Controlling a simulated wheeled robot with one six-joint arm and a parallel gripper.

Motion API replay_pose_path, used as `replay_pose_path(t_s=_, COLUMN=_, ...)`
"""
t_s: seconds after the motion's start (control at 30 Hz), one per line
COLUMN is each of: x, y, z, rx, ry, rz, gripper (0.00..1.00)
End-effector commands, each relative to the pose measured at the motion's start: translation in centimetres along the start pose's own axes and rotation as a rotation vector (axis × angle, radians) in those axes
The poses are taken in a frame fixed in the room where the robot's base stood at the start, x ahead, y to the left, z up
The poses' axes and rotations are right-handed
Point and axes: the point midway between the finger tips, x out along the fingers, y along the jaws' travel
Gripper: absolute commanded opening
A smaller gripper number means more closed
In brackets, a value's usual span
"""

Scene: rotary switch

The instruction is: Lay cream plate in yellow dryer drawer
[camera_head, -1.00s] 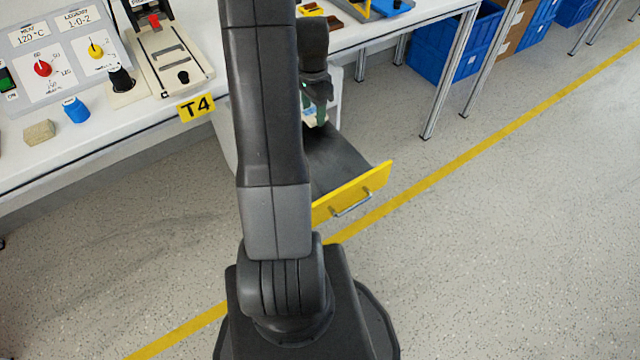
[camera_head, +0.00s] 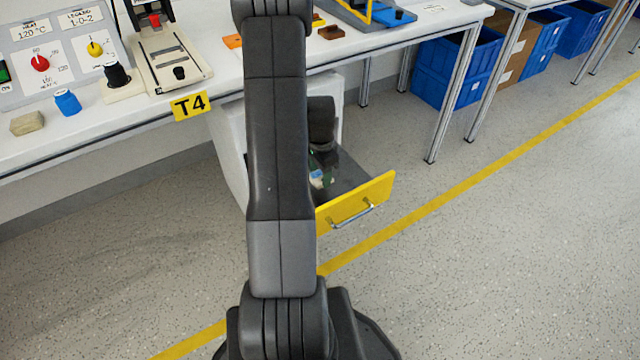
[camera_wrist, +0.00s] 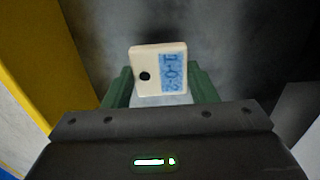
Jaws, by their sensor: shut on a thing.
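The cream plate (camera_wrist: 147,63) shows in the wrist view, a small cream tile with a dark hole and a blue label reading "1-0-2". My gripper (camera_wrist: 160,88) is shut on it, with green fingers at its two sides. In the head view my gripper (camera_head: 322,178) is low, over the open yellow-fronted drawer (camera_head: 357,203), partly hidden behind my arm. The drawer's dark floor (camera_wrist: 215,35) lies beyond the plate in the wrist view. I cannot tell whether the plate touches it.
The drawer's yellow front (camera_wrist: 40,65) is at the left in the wrist view. The white dryer cabinet (camera_head: 228,150) stands under the workbench (camera_head: 95,130), next to the T4 sign (camera_head: 190,106). Blue bins (camera_head: 455,75) stand at the right. The floor in front is clear.

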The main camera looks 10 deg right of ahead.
Motion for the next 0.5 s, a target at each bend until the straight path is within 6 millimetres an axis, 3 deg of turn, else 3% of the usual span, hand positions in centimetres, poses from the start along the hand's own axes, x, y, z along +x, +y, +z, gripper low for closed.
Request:
replay_pose_path(t_s=0.27, x=3.6, y=0.1, z=0.0, rx=0.000, ry=-0.001, rz=0.002, gripper=0.30)
replay_pose_path(t_s=0.5, x=3.6, y=0.0, z=0.0, rx=0.000, ry=0.000, rz=0.000, gripper=0.30)
